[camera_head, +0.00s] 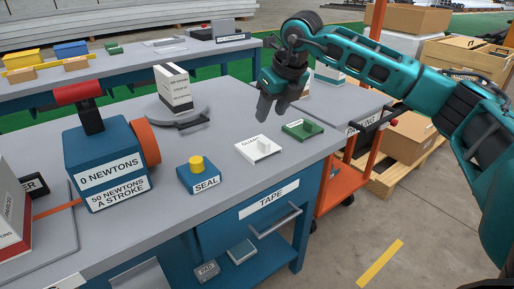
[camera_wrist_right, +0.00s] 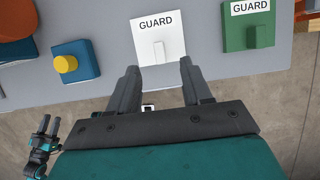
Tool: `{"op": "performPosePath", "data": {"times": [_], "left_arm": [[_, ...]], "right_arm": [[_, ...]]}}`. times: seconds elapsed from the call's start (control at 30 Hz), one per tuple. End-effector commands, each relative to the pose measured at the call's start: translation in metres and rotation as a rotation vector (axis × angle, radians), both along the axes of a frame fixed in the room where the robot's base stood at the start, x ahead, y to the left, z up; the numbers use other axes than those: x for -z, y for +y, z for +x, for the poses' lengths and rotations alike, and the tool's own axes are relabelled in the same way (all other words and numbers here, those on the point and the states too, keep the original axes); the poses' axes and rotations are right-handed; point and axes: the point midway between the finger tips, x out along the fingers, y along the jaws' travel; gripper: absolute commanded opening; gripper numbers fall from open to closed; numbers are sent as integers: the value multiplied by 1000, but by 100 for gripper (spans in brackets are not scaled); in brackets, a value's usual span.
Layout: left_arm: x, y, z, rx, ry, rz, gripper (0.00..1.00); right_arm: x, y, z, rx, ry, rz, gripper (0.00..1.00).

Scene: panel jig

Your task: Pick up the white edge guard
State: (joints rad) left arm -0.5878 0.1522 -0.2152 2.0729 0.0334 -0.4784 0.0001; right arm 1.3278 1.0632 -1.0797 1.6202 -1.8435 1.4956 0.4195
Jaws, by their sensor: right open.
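The white edge guard (camera_head: 255,152), a flat plate with a small upright tab and the label GUARD, lies near the front edge of the grey bench. In the right wrist view the white edge guard (camera_wrist_right: 148,38) is just beyond the fingertips, roughly centred between them. My right gripper (camera_head: 269,112) is open and empty, pointing down over the bench, behind the guard in the head view. Its two parted fingers also show in the right wrist view (camera_wrist_right: 159,68). My left gripper (camera_wrist_right: 48,126) appears small at the lower left of the right wrist view; its opening is unclear.
A green guard (camera_head: 302,130) lies right of the white one. A blue SEAL block (camera_head: 198,180) with a yellow knob stands left. An orange cart (camera_head: 343,190) stands right.

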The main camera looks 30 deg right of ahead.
Motion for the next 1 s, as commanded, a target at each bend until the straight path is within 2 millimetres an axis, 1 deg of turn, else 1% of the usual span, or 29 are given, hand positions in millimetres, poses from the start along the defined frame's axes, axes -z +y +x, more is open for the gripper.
{"op": "performPosePath", "data": {"times": [0.03,0.13,0.2,0.4,0.6,0.7,0.8,1.0], "left_arm": [[4,0,0,0,1,0,43],[7,0,0,0,2,1,43],[9,0,-1,0,3,1,43],[13,0,-2,0,7,1,43],[21,0,-3,0,10,0,43],[23,0,-4,0,10,0,43],[24,0,-4,-1,10,1,43],[23,0,-3,-1,10,1,43]], "right_arm": [[12,1,4,0,4,0,49],[28,2,11,-2,2,1,49],[37,2,14,-2,2,1,49],[49,3,20,-3,1,1,49],[79,6,29,-4,2,1,49],[89,6,34,-2,1,2,49],[93,6,36,-2,1,2,49],[93,6,36,-2,0,2,49]]}}
